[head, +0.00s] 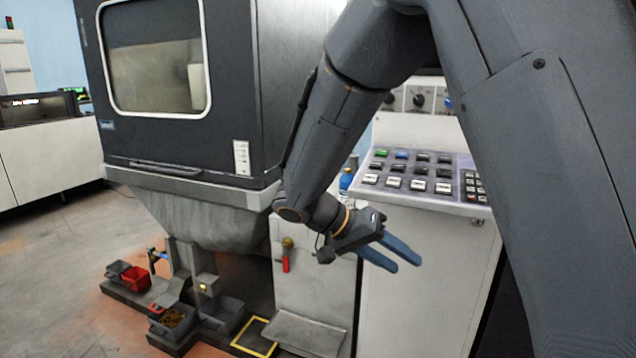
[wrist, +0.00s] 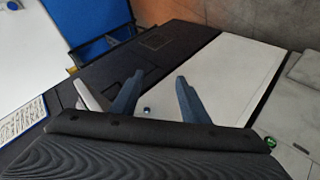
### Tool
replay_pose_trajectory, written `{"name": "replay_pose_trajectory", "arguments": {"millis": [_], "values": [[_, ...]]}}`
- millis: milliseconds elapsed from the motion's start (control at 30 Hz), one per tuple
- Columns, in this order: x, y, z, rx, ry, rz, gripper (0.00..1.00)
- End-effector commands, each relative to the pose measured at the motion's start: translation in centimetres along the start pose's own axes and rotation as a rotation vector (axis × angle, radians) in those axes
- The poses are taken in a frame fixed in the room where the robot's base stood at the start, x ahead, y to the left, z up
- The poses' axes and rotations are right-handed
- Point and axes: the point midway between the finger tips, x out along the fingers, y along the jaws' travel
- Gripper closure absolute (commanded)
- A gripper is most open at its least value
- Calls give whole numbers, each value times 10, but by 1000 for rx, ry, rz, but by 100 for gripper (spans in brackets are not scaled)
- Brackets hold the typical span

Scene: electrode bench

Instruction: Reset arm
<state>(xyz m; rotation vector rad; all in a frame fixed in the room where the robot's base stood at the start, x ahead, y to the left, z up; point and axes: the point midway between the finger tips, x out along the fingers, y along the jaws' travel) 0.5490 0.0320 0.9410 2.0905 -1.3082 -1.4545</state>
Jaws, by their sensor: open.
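My gripper (head: 404,256) has two blue-grey fingers and shows right of centre in the head view, in front of the white cabinet below the button panel. The fingers stand apart with nothing between them. In the wrist view my gripper (wrist: 158,88) also shows open and empty, its fingers pointing toward a dark and a white surface. My arm comes down from the top of the head view and bends at the elbow. It hides part of the machine behind it.
A control panel (head: 418,172) with rows of buttons stands just behind and above the gripper. A large dark machine (head: 225,110) with a window fills the left. Small bins, one a red bin (head: 137,278), sit low at the left. Open floor (head: 50,270) lies further left.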

Motion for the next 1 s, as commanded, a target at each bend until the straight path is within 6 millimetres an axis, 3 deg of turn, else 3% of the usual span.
{"name": "replay_pose_trajectory", "arguments": {"millis": [33, 200, 433, 633, 1000], "values": [[15, 15, 17, -65, -89, -40, 59], [41, 41, 81, -277, -320, -254, 59], [47, 61, 145, -423, -427, -616, 59], [44, 68, 168, -449, -371, -819, 59], [44, 69, 172, -456, -329, -880, 59]]}}
